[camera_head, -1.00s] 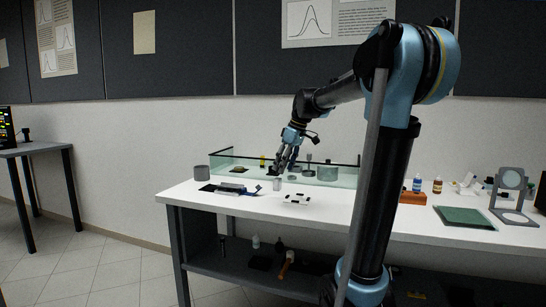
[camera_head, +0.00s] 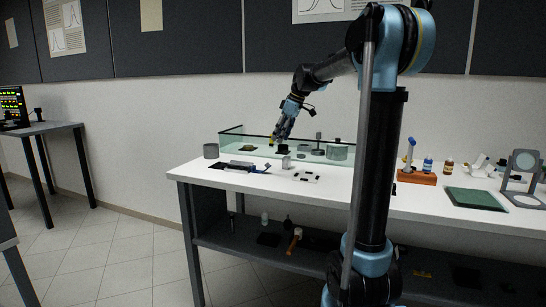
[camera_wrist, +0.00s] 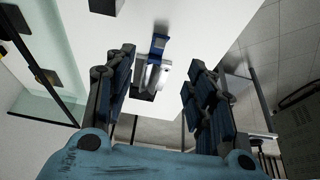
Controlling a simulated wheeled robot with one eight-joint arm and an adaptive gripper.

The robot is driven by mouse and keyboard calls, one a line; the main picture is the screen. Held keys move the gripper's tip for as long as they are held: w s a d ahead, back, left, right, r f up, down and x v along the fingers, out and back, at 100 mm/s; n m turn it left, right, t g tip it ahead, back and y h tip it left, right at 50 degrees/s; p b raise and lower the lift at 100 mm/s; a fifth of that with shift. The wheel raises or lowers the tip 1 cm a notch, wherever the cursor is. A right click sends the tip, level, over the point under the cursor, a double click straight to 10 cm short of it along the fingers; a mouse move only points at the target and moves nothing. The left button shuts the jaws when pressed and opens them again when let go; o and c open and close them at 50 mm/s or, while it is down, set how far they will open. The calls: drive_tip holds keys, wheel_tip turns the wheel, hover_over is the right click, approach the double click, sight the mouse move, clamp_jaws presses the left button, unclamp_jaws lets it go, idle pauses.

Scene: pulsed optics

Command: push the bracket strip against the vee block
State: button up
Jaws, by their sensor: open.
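A blue strip with a bent end, which I take for the bracket strip (camera_wrist: 158,44), lies on the white table. It also shows in the head view (camera_head: 257,170). A light grey piece, likely the vee block (camera_wrist: 151,77), lies close beside it, also visible in the head view (camera_head: 238,164). I cannot tell whether they touch. My gripper (camera_head: 275,139) is above the table's back part, apart from both. In the wrist view my gripper (camera_wrist: 160,80) has its fingers spread, with nothing between them; the grey piece shows beyond the gap.
A black mat (camera_head: 221,167) lies by the grey piece. A glass-walled tray (camera_head: 232,143) is behind. The table's front left edge is close.

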sight(268, 167)
drive_tip(key=x, duration=1.6)
drive_tip(key=shift+s, duration=0.1)
drive_tip(key=shift+c, duration=0.2)
clamp_jaws()
unclamp_jaws()
drive_tip(key=shift+f, duration=0.1)
drive_tip(key=v, duration=1.2)
